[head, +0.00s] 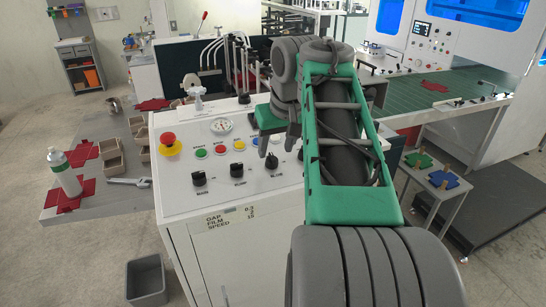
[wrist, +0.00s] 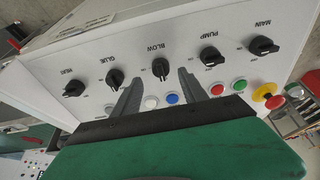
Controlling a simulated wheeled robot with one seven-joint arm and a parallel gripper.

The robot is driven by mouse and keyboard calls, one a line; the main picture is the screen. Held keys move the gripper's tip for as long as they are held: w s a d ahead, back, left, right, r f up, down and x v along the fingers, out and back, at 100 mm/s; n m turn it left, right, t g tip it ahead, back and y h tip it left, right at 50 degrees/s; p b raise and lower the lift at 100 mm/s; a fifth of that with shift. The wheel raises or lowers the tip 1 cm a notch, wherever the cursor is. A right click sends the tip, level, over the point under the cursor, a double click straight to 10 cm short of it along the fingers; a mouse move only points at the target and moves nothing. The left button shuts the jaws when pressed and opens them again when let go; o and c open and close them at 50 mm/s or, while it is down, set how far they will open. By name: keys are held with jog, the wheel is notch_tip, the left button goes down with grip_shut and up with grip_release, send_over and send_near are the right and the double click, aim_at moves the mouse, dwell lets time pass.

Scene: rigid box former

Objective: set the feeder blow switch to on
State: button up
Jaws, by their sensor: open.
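The blow switch is a black rotary knob (wrist: 161,68) on the white sloped panel, under the label BLOW in the wrist view. In the head view the third black knob (head: 271,161) from the left appears to be the same one. I cannot tell its on or off setting. My gripper (wrist: 160,75) is open, its two grey fingers on either side of the blow knob in the wrist view. In the head view my gripper (head: 277,146) is just above the panel at that knob. I cannot tell whether the fingers touch it.
The main knob (wrist: 263,46) and pump knob (wrist: 210,56) lie to the right in the wrist view. The glue knob (wrist: 115,78) and heat knob (wrist: 74,89) lie left. Coloured buttons and a red emergency stop (head: 168,142) share the panel, with a gauge (head: 221,126).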

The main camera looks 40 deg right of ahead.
aim_at(273, 157)
jog(key=shift+x, duration=2.25)
jog(key=shift+a, duration=0.1)
jog(key=shift+c, duration=0.5)
grip_shut()
